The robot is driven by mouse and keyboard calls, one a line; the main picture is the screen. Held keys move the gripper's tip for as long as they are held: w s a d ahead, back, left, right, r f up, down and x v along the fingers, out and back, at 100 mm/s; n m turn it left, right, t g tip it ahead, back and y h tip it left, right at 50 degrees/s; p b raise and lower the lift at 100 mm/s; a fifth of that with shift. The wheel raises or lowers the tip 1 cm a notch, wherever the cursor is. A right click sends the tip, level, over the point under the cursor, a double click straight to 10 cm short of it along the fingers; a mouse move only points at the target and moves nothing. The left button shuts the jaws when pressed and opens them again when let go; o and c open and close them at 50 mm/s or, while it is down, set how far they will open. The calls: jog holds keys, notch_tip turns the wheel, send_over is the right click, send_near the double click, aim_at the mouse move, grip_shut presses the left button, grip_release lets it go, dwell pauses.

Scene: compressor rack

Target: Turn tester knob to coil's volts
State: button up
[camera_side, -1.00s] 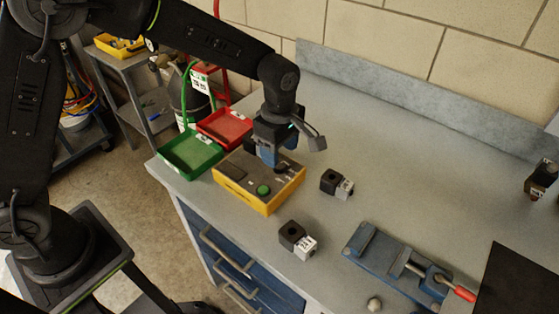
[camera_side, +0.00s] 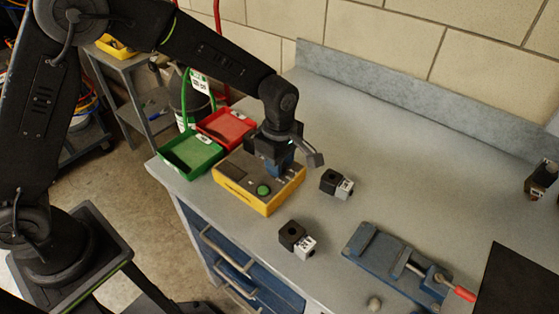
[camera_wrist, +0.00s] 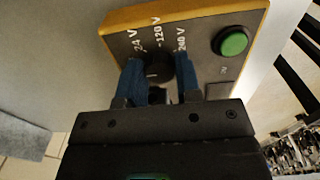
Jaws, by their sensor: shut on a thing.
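The yellow tester (camera_side: 235,190) sits on the bench with a green button (camera_side: 263,190) on top. In the wrist view its face (camera_wrist: 205,25) carries the marks 24 V, 120 V and 240 V. The dark round knob (camera_wrist: 157,70) lies between my blue fingers. My gripper (camera_wrist: 160,78) is shut on it. A faint light mark shows on the knob, but its pointing is unclear. In the side view my gripper (camera_side: 281,172) comes down on the tester's right part and hides the knob. Two black coils with white labels (camera_side: 331,182) (camera_side: 292,234) lie on the bench; their print is unreadable.
A green tray (camera_side: 190,155) and a red tray (camera_side: 225,127) stand behind and left of the tester. A blue vise (camera_side: 385,262) with a red handle is at front right. Another dark part (camera_side: 541,180) stands at far right. The bench behind is clear.

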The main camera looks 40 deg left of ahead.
jog(key=shift+c, duration=1.3)
jog(key=shift+m, duration=0.4)
jog(key=m, duration=0.3)
jog(key=shift+m, duration=2)
jog(key=o, duration=0.9)
